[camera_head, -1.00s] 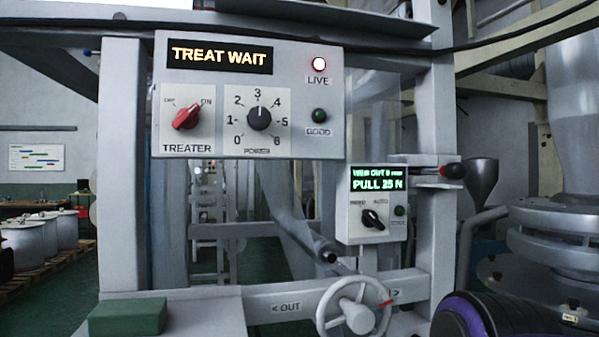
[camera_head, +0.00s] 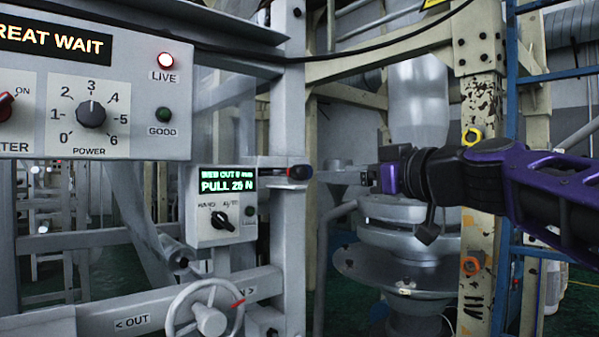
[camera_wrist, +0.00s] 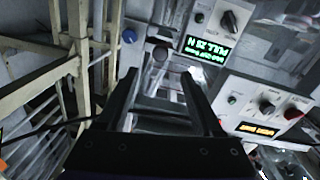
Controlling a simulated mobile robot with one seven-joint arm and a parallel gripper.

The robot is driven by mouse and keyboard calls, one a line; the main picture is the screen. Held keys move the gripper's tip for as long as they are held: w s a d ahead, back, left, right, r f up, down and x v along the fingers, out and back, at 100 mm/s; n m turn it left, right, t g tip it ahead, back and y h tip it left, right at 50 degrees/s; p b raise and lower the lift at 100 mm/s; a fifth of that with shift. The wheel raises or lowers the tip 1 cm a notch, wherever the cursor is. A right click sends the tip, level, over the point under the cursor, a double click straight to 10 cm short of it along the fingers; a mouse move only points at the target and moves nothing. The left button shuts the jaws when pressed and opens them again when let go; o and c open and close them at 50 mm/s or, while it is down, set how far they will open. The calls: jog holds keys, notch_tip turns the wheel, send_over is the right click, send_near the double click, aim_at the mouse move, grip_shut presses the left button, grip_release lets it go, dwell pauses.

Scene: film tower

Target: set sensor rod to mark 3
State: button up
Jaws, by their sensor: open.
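The sensor rod (camera_head: 290,172) appears to be the short horizontal rod on the grey post, right of the small control box, with a dark, red-tipped knob end. Its marks are too small to read. The round dark end (camera_wrist: 160,53) seen beyond my fingers in the wrist view looks like this knob. My gripper (camera_head: 368,180) is at the end of my purple arm, to the right of the rod and apart from it. In the wrist view my gripper (camera_wrist: 160,76) has its two dark fingers spread, with nothing held between them.
The small control box (camera_head: 222,205) reads PULL 25 N. The treater panel (camera_head: 90,130) reads TREAT WAIT, its power knob at 3. A handwheel (camera_head: 208,318) stands below. A beige column (camera_head: 480,200) and blue ladder (camera_head: 512,200) stand close to my arm.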

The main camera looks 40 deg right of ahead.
aim_at(304, 173)
jog(key=w, duration=0.6)
jog(key=w+p, duration=0.1)
jog(key=w, duration=0.4)
jog(key=shift+w+a, duration=0.2)
jog(key=shift+w, duration=0.15)
grip_shut()
dwell(0.8)
